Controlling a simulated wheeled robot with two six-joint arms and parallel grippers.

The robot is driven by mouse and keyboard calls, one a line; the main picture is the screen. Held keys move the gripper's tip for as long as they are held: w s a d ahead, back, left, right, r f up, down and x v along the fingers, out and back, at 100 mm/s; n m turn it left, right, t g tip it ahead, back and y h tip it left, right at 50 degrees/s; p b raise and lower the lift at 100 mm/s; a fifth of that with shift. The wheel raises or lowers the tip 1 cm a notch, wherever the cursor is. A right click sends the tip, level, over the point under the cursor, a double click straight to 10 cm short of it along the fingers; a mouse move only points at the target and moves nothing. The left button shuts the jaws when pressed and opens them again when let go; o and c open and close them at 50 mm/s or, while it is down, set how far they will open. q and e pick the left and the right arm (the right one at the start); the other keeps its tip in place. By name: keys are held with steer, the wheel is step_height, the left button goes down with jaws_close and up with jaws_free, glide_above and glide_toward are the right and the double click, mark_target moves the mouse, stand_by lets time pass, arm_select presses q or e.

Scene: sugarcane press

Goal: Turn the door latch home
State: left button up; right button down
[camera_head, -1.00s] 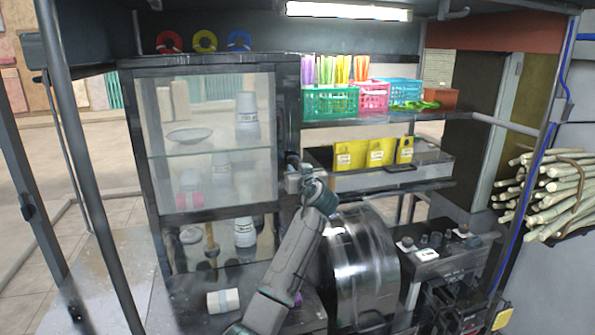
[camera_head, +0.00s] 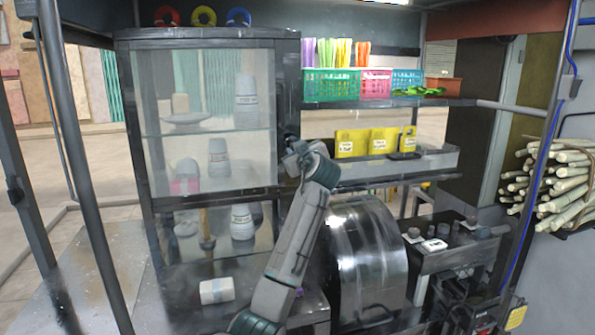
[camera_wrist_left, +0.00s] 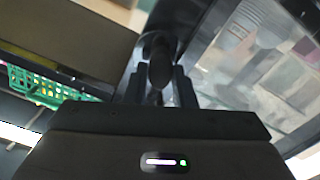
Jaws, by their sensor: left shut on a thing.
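A dark-framed cabinet (camera_head: 290,75) with a glass door (camera_head: 205,160) stands left of centre in the head view. The door looks closed against its frame. My left gripper (camera_head: 289,143) is at the right edge of the door frame, about mid-height. In the left wrist view the gripper (camera_wrist_left: 158,88) is shut on a dark rounded knob, the door latch (camera_wrist_left: 157,62), which shows between and above the fingers. In the head view the latch is mostly hidden by the gripper. How far the latch is turned cannot be told. My right gripper is not in view.
A shiny metal drum (camera_head: 368,260) stands close to my left forearm. A white roll (camera_head: 217,290) lies on the counter below the cabinet. Sugarcane stalks (camera_head: 560,180) are stacked at far right.

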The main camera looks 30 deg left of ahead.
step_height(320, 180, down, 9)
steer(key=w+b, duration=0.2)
steer(key=b, duration=0.6)
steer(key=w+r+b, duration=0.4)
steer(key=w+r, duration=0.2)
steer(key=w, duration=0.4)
arm_select(q)
steer(key=shift+s+f+n+b, duration=0.15)
steer(key=shift+n+b, duration=1.15)
steer(key=shift+n, duration=2.05)
steer(key=shift+w+f+n+b, duration=0.15)
steer(key=shift+n+b, duration=1.1)
steer(key=shift+n, duration=2.1)
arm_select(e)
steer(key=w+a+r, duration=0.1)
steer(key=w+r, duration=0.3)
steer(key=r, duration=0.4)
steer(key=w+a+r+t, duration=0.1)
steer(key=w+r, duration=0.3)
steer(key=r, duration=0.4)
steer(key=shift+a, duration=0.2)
arm_select(q)
steer(key=shift+s, duration=0.1)
steer(key=o, duration=1)
steer(key=shift+a, duration=0.1)
steer(key=shift+s, duration=0.1)
